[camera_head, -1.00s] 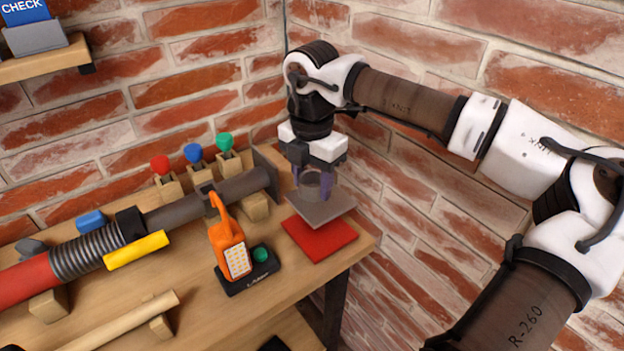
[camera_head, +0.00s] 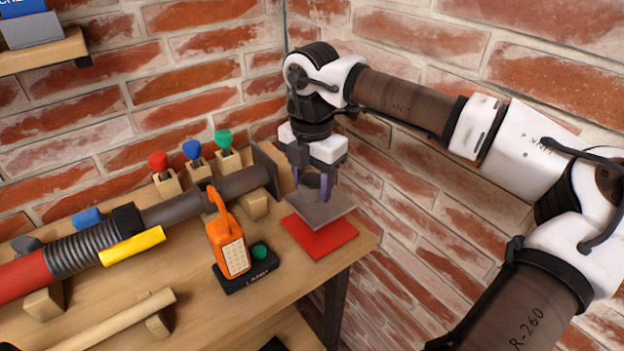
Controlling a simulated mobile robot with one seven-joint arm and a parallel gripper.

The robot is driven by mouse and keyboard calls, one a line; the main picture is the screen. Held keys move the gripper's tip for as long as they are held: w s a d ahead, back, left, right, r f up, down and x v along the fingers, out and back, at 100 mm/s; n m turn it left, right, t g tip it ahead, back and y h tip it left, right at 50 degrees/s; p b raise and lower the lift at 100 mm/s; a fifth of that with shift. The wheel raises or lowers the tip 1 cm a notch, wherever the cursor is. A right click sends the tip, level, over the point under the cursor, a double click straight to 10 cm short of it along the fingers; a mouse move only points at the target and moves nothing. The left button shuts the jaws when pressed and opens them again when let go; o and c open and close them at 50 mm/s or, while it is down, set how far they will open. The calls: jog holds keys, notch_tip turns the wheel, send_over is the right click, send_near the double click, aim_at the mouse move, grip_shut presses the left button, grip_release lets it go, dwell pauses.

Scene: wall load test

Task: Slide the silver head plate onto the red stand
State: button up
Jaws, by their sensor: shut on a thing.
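The silver head plate (camera_head: 318,214) is a flat grey square at the right end of the bench. It overlaps the back part of the red stand (camera_head: 320,240), a flat red square whose front part shows bare. I cannot tell whether the plate touches the stand or hovers just above it. My gripper (camera_head: 313,190) points down over the plate's back part, with its purple fingers shut on the plate's upper part. The fingers and the gripper body hide most of that held part.
Red, blue and green knobs (camera_head: 192,150) stand behind. A brick wall (camera_head: 430,180) is close on the right.

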jog(key=shift+f, duration=0.2)
dwell(0.5)
jog(key=shift+f+b, duration=0.65)
jog(key=shift+b, duration=0.15)
jog(key=shift+f+b, duration=0.25)
jog(key=shift+b, duration=0.05)
jog(key=shift+f+b, duration=0.45)
jog(key=o, duration=1.9)
